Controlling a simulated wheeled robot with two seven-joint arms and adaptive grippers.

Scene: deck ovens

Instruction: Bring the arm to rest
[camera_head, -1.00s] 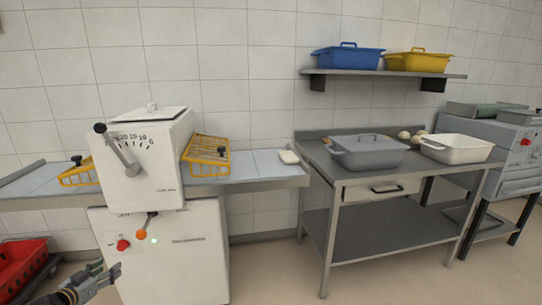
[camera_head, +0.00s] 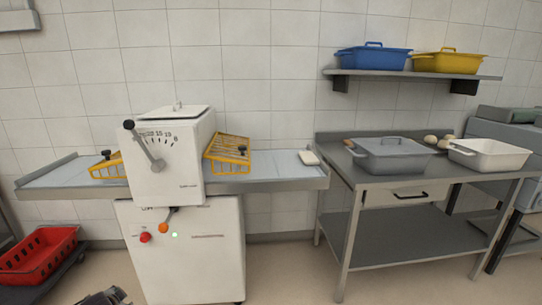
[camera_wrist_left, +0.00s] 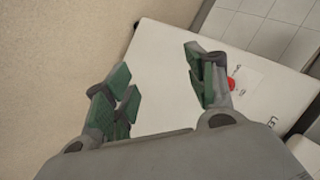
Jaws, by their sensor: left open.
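My left gripper (camera_wrist_left: 160,88) is open and empty in the left wrist view, its green-padded fingers spread apart. The white dough sheeter's base (camera_wrist_left: 165,70) with a red button shows beyond the fingers. In the head view only a dark part of my left gripper (camera_head: 105,298) shows at the bottom edge, low in front of the white machine (camera_head: 165,165). The rest of the left arm is hidden below the frame. My right gripper is not in view.
A red crate (camera_head: 38,262) sits low at the left. The machine's side table (camera_head: 270,180) carries a yellow guard (camera_head: 228,155). Bins rest on the wall shelf (camera_head: 415,73).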

